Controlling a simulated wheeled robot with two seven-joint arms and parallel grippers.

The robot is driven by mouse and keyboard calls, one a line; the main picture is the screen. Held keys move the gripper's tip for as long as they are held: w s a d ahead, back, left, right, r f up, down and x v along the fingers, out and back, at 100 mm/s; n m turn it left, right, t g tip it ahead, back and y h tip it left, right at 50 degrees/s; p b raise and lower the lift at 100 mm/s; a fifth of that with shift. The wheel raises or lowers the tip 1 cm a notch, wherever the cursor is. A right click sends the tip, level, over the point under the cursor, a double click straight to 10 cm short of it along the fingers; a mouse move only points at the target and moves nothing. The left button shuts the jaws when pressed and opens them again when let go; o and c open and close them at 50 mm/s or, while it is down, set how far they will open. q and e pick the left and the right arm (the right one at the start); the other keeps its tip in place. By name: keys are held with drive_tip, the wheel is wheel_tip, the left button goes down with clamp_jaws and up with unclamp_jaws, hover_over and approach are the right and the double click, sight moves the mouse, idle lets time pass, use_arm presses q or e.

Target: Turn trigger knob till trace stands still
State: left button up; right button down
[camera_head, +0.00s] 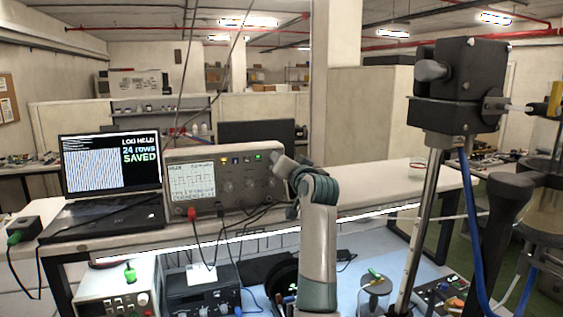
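The oscilloscope (226,178) stands on the bench at centre left. Its lit screen (192,180) shows a dark stepped trace on a pale ground; one frame cannot show whether it moves. Several knobs sit right of the screen, and I cannot tell which is the trigger knob. An arm, apparently my right, rises from the bottom centre. Its gripper (284,166) is at the scope's right edge, over or beside the rightmost knobs. Its fingertips are too small and hidden to show whether they are open, shut or touching. My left gripper is not in view.
A laptop (110,165) reading "LOG HELD 24 rows SAVED" stands left of the scope. Red and black leads (194,228) hang from the scope's front. A tall post with a black head (455,85) stands at right. The bench top (385,182) right of the arm is mostly clear.

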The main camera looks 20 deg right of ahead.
idle(0.3)
drive_tip(key=c, duration=1.6)
unclamp_jaws()
drive_tip(key=shift+w, duration=0.1)
drive_tip(key=shift+s+d+b, duration=0.15)
drive_tip(key=shift+s+b, duration=1.85)
drive_tip(key=shift+s, duration=2.4)
drive_tip(key=shift+s+d+b, duration=0.15)
drive_tip(key=shift+s+b, duration=1.85)
drive_tip(key=shift+s, duration=2.35)
drive_tip(key=shift+f, duration=0.15)
